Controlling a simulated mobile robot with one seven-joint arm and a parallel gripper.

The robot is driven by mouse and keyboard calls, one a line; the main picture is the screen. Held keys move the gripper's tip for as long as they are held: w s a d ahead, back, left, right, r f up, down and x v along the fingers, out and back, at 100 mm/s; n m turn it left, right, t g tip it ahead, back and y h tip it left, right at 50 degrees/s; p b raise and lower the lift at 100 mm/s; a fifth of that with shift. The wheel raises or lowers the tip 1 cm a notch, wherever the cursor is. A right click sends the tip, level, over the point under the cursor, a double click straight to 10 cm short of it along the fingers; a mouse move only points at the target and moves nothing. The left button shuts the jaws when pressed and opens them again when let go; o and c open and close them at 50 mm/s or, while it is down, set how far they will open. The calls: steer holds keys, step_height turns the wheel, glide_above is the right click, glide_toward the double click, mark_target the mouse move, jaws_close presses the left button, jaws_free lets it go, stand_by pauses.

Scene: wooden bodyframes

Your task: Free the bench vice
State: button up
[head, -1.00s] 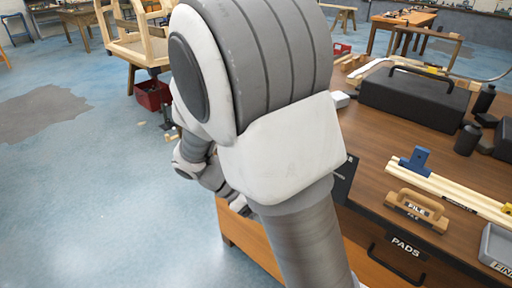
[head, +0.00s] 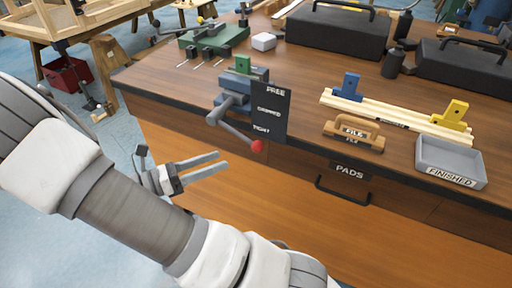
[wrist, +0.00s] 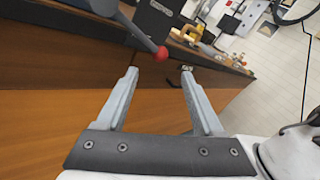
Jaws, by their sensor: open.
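The bench vice (head: 233,95) is blue-grey and sits at the workbench's front edge, with a green piece (head: 243,64) at its jaws. Its handle (head: 233,127) slopes down to the right and ends in a red knob (head: 257,146); the knob also shows in the wrist view (wrist: 161,53). A black sign (head: 271,110) beside it reads FREE, GRIPPED and TIGHT. My gripper (head: 222,163) is open and empty, in front of the bench, left of and slightly below the knob. In the wrist view my fingertips (wrist: 160,70) are apart, with the knob beyond them.
On the bench are a file block (head: 352,135), wooden strips with a blue clamp (head: 347,87) and yellow clamp (head: 452,115), a grey FINISHED tray (head: 450,163) and black cases (head: 338,29). A PADS drawer handle (head: 343,191) juts from the front. The space before the bench front is free.

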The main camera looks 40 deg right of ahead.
mark_target(257, 144)
steer(key=b+x, duration=0.2)
steer(key=x, duration=1)
jaws_close()
steer(key=shift+r, duration=0.1)
stand_by(1.0)
